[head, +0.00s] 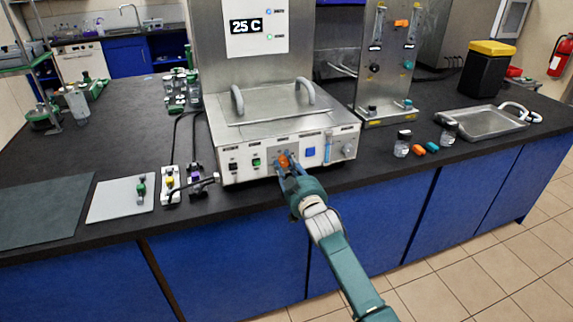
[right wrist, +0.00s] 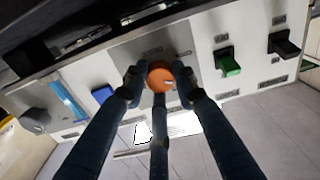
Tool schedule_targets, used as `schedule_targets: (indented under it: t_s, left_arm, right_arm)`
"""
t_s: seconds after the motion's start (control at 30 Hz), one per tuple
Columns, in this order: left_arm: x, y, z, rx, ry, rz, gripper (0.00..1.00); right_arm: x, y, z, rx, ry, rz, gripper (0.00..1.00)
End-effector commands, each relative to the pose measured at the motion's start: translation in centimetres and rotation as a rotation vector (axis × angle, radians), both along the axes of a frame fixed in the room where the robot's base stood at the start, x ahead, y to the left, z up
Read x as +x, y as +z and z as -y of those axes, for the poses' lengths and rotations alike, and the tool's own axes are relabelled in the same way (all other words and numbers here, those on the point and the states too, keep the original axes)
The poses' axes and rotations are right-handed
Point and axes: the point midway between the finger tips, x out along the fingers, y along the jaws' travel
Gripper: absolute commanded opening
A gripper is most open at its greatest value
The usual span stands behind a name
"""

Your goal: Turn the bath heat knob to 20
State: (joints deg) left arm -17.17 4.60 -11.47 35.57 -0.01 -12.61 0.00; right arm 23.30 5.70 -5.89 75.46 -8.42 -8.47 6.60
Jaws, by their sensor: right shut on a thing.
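The bath heat knob is an orange round knob (head: 284,161) on the front panel of the steel bath (head: 280,135). In the right wrist view the orange knob (right wrist: 160,76) sits between my right gripper's fingers (right wrist: 157,88). In the head view my right gripper (head: 290,170) reaches the panel from the front, shut on the knob. The display (head: 246,26) above the bath reads 25 C. The knob's pointer and scale are too small or hidden to read. My left gripper is not in view.
Beside the knob are a green switch (right wrist: 228,62), a black switch (right wrist: 285,43) and a blue button (head: 310,152). Small bottles (head: 403,143) and a steel tray (head: 482,122) stand to the right. A grey mat (head: 40,212) lies on the left.

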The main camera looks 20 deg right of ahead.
Motion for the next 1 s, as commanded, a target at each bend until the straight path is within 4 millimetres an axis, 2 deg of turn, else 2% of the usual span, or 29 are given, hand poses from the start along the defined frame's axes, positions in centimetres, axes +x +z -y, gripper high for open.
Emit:
schedule_targets:
  t_s: [0.57,0.6,0.67,1.0]
  left_arm:
    - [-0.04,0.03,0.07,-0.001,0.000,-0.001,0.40]
    - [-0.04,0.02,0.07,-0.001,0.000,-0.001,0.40]
    - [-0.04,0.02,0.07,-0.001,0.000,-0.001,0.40]
    - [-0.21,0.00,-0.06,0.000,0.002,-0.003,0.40]
  right_arm:
    - [-0.01,-0.11,-0.04,-0.036,0.001,-0.001,0.01]
    - [-0.01,-0.12,-0.04,-0.035,0.001,-0.001,0.33]
    - [-0.01,-0.11,-0.04,-0.035,0.001,-0.001,0.45]
    - [-0.22,-0.12,-0.01,-0.035,0.000,-0.001,0.46]
